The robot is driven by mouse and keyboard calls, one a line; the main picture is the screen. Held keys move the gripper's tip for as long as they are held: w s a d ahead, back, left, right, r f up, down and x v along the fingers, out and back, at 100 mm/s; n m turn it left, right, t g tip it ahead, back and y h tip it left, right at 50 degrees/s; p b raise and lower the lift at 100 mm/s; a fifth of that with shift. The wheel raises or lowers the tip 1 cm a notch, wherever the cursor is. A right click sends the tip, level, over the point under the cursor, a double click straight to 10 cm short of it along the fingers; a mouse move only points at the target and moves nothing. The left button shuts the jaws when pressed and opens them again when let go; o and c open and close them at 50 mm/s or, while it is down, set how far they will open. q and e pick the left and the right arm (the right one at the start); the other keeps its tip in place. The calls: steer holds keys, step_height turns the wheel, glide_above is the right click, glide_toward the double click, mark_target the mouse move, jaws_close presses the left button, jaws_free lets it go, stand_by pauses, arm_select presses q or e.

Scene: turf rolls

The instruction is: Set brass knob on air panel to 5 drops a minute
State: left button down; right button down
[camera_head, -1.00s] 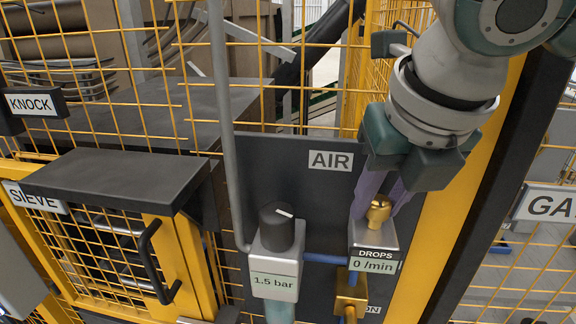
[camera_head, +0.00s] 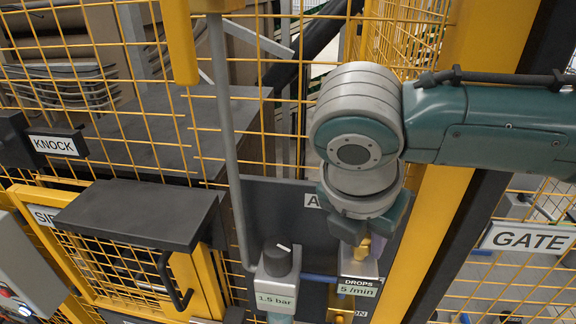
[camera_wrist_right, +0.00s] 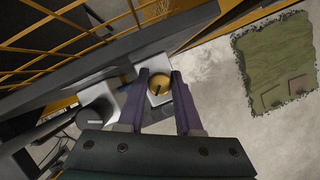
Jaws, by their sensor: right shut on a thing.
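The brass knob (camera_head: 363,246) sits on top of a small grey block (camera_head: 358,269) on the dark AIR panel (camera_head: 321,253). The DROPS display (camera_head: 357,288) below it reads 5 /min. My right gripper (camera_head: 361,238) reaches down over the knob and hides most of it in the head view. In the right wrist view, its two purple fingers (camera_wrist_right: 160,82) are shut on the knob (camera_wrist_right: 158,89), one on each side. A dark mark shows on the knob's top. My left gripper is not in view.
A black dial (camera_head: 277,260) on a block reading 1.5 bar stands just left of the knob. A grey pipe (camera_head: 232,150) rises beside it. Yellow mesh fencing (camera_head: 150,130) and a yellow post (camera_head: 440,160) surround the panel. A GATE sign (camera_head: 527,238) hangs at right.

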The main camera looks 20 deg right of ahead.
steer(key=shift+r+m+g+p, duration=0.1)
steer(key=shift+m+g+p, duration=0.55)
steer(key=shift+m, duration=1.05)
steer(key=c, duration=0.6)
jaws_free()
